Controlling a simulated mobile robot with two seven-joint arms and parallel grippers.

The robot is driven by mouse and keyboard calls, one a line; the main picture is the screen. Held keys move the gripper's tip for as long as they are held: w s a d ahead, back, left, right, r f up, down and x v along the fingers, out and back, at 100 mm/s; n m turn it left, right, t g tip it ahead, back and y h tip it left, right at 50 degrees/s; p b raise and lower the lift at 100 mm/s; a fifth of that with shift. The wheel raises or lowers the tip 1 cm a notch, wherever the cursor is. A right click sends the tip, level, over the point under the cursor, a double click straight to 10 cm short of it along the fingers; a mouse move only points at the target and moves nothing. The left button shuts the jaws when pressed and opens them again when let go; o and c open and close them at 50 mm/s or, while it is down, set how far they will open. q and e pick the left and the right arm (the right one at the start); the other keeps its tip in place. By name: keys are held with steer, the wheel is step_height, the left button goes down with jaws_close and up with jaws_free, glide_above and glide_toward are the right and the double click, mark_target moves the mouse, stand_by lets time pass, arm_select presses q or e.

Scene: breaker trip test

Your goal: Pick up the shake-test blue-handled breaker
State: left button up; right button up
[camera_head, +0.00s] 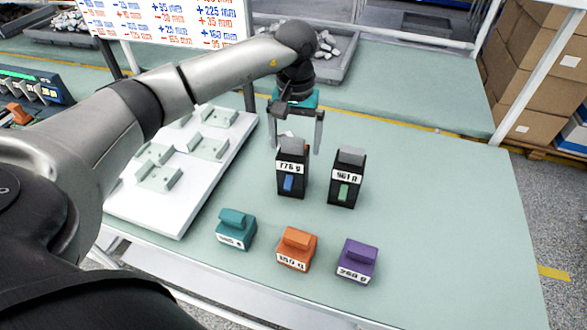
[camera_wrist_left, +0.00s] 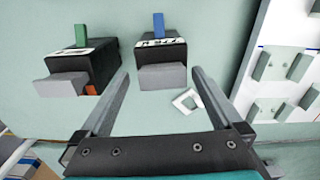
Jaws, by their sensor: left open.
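The blue-handled breaker (camera_head: 293,161) stands upright on the table, a black block with a blue lever and a white label that seems to read 776 g. My left gripper (camera_head: 295,149) is open, pointing down at its far side, with one finger to each side. In the left wrist view the breaker (camera_wrist_left: 174,52) shows its blue lever and grey end, which lies between the fingertips (camera_wrist_left: 160,70) of the gripper. I cannot tell whether the fingers touch it. My right gripper is not in view.
A green-handled breaker (camera_head: 345,181) stands close on the right. Teal (camera_head: 236,230), orange (camera_head: 296,249) and purple (camera_head: 357,262) labelled blocks sit in front. A white board (camera_head: 180,205) with pale green mounts lies left. A small white square ring (camera_wrist_left: 187,101) lies by a finger. The table's right side is clear.

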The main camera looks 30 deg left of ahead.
mark_target(293, 163)
arm_select(q)
steer(key=f, duration=0.5)
steer(key=shift+s+f, duration=0.25)
steer(key=shift+s, duration=0.05)
steer(key=shift+a+f, duration=0.1)
steer(key=shift+f, duration=0.5)
steer(key=shift+c, duration=0.4)
steer(key=c, duration=1.5)
jaws_close()
steer(key=shift+w+r, duration=0.15)
